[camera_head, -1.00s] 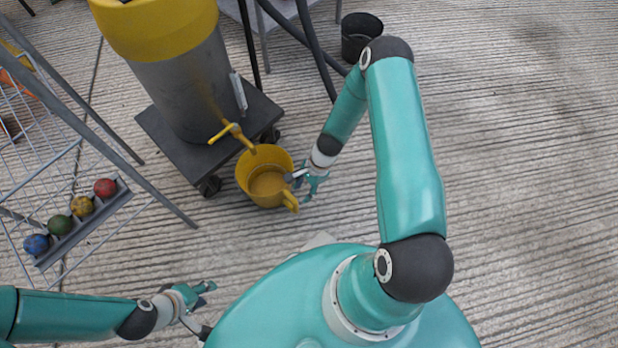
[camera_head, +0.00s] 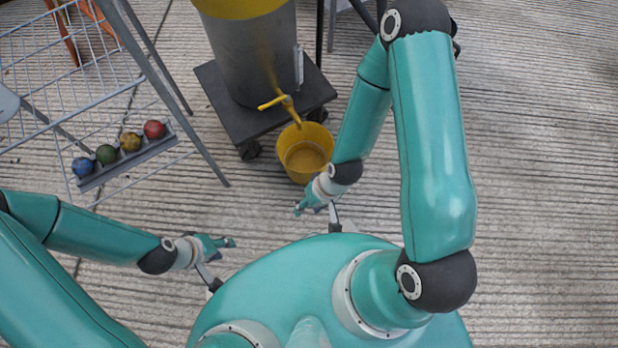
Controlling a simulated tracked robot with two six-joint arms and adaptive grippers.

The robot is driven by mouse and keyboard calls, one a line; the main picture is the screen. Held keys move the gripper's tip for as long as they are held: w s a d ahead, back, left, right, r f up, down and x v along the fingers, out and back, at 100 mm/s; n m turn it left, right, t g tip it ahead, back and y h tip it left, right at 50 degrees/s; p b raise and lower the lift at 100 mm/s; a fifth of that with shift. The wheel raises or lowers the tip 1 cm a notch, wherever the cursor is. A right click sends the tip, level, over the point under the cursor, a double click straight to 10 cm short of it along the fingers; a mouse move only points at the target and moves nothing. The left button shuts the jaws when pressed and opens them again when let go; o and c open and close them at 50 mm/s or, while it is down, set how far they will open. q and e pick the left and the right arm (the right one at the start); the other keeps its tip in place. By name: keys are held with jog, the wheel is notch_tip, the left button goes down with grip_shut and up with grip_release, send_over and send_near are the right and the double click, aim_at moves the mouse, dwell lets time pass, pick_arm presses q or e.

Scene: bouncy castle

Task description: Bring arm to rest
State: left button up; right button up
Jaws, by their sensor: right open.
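My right arm (camera_head: 432,140) reaches up from the right side of my body and bends back down at the elbow. My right gripper (camera_head: 304,209) is open and empty, just below the yellow bucket (camera_head: 304,151) and apart from it. My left arm (camera_head: 100,240) comes in from the left edge. My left gripper (camera_head: 226,243) hangs over the bare floor at lower left, with nothing seen in it; its fingers are seen too small to tell their opening. The bucket stands on the floor under the tap of a grey drum.
The drum (camera_head: 258,60) with a yellow tap (camera_head: 274,103) stands on a dark wheeled dolly (camera_head: 232,118). A wire rack (camera_head: 75,75) at left has a tray holding a blue, a green, a yellow and a red ball (camera_head: 154,129). The floor at right is clear.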

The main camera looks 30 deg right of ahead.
notch_tip(320, 180, up, 32)
jog(key=p, duration=3.2)
jog(key=shift+s, duration=0.1)
